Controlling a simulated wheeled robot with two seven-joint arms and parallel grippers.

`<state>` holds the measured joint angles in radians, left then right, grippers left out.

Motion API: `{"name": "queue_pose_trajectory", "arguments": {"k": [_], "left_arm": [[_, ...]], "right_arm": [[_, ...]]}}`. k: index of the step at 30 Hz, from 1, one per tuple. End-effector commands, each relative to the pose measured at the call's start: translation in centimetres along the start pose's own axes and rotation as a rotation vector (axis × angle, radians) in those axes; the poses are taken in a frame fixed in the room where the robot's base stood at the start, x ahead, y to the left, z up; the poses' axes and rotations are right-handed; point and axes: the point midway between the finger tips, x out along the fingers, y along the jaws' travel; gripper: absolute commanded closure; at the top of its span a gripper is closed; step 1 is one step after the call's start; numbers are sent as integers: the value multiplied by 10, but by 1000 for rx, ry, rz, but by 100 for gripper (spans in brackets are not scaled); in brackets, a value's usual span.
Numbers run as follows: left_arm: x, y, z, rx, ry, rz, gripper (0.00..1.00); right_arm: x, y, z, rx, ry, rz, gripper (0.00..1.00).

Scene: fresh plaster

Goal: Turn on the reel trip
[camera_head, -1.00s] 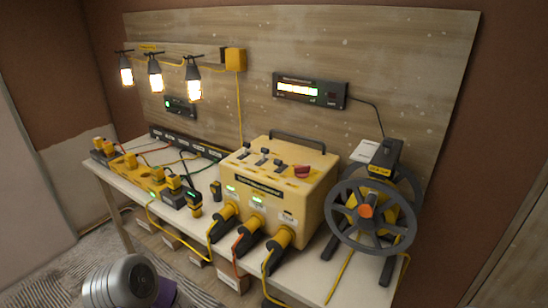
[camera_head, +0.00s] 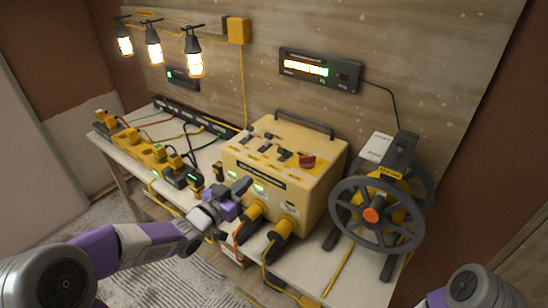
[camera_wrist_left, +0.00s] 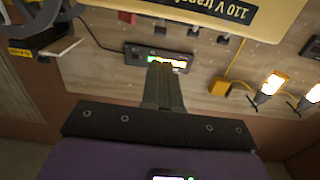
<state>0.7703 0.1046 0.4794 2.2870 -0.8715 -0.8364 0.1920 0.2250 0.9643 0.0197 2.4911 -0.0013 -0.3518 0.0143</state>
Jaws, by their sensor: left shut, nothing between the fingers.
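The yellow transformer box (camera_head: 300,192) stands on the bench with several black levers (camera_head: 267,147) and a red knob (camera_head: 307,160) on its top. The lever labels are too small to read, so I cannot tell which is the reel trip. A cable reel (camera_head: 372,215) with an orange hub stands to its right. My left gripper (camera_head: 243,185) is shut and empty, in front of the box's left front, below the levers. It also shows in the left wrist view (camera_wrist_left: 163,85), where the box (camera_wrist_left: 215,12) is upside down. My right gripper is out of view.
Yellow plugs (camera_head: 285,229) with cables stick out of the box's front. A power strip (camera_head: 150,152) lies on the left of the bench. A lit meter (camera_head: 318,69) and glowing lamps (camera_head: 155,52) are on the wooden wall. The reel's wheel stands close to the box.

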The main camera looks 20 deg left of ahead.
Motion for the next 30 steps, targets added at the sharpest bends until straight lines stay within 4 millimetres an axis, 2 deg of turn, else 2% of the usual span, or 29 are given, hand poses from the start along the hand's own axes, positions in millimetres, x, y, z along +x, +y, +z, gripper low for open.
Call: {"name": "queue_pose_trajectory", "arguments": {"k": [5,18,24,30], "left_arm": [[20,1,1,-3,2,3,100],[110,1,1,-5,1,3,100],[132,1,0,-2,1,1,100],[139,0,0,-2,-1,1,100]], "right_arm": [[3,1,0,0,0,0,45],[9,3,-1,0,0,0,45],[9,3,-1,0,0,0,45],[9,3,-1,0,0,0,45]]}}
